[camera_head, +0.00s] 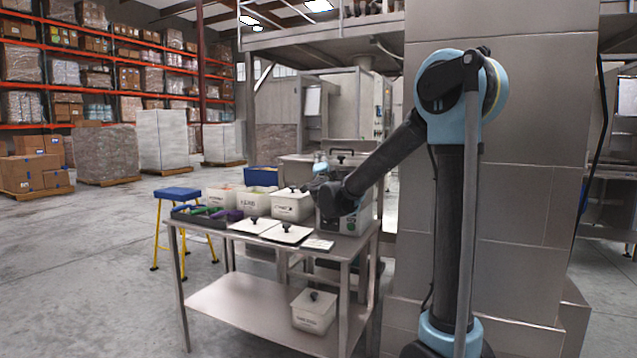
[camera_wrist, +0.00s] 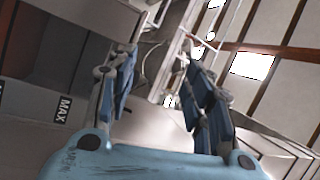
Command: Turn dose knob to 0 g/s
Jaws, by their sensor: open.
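A grey metal machine (camera_head: 364,213) with a dark handle on top stands at the right end of the steel table, partly behind my arm. I cannot make out the dose knob or its scale in either view; my arm may hide it. My gripper (camera_head: 321,168) is beside the upper front of the machine in the head view, small and partly hidden by my wrist. In the wrist view my gripper (camera_wrist: 160,65) has its two blue-padded fingers spread apart, with nothing between them. A dark "MAX" label (camera_wrist: 62,110) is on a pale surface at left.
The steel table (camera_head: 275,303) bears a white lidded bin (camera_head: 293,206), open labelled bins (camera_head: 257,201), flat lids (camera_head: 286,234) and a dark tray of scoops (camera_head: 206,216). A lidded bin (camera_head: 314,311) sits on its lower shelf.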

